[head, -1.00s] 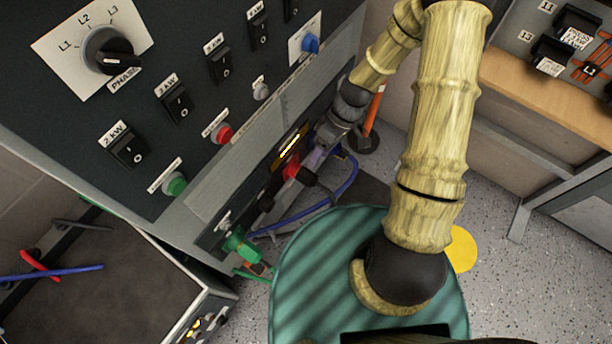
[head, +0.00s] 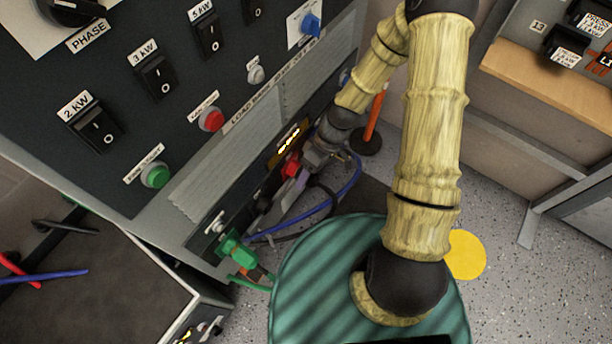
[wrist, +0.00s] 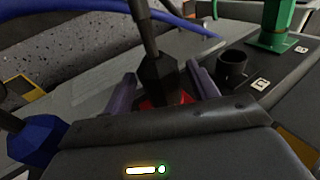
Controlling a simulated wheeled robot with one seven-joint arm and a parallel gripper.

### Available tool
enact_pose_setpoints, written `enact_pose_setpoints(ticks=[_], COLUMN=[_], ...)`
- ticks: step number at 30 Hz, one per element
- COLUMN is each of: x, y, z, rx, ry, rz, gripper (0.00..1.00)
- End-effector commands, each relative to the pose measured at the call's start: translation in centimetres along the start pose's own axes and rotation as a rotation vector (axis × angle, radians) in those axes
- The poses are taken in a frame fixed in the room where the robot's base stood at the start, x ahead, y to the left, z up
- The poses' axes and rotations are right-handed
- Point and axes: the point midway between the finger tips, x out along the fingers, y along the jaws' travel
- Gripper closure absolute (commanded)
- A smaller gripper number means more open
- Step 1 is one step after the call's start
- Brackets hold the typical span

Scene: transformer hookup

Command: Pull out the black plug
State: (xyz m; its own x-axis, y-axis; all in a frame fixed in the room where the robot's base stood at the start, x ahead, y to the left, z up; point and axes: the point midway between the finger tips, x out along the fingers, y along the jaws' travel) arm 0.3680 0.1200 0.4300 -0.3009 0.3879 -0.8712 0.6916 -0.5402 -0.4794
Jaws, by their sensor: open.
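The black plug (wrist: 158,78) stands upright in the wrist view, its black cable rising from its top. Red shows at its base, at a socket (wrist: 152,102) on the panel. My gripper (wrist: 162,84) is open, with one purple-grey finger on each side of the plug. I cannot tell if either finger touches it. In the head view my gripper (head: 298,188) is at the lower socket strip, beside a red part (head: 291,166). The plug is mostly hidden there by my gripper and the cables.
A green plug (wrist: 277,28) and an empty black socket (wrist: 233,66) are right of the black plug. A blue plug (wrist: 36,140) is on the left. Blue cable (head: 300,218) loops near my gripper.

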Motion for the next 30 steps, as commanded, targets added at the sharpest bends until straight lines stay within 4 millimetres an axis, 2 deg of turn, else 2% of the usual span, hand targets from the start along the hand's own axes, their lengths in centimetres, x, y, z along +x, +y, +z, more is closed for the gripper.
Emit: enact_pose_setpoints(ticks=[4,5,11,12,17,30], x=[-0.03,-0.03,-0.03,-0.05,0.01,0.24], y=[-0.02,-0.02,-0.01,-0.02,-0.17,-0.45], z=[0.00,0.00,0.01,0.00,0.06,0.08], rx=[0.000,0.000,0.000,-0.001,-0.008,-0.047], ry=[0.000,0.000,0.000,0.000,-0.004,-0.004], rz=[0.000,0.000,0.000,0.000,0.043,0.346], gripper=[0.41,0.45,0.85,0.87,0.87,0.87])
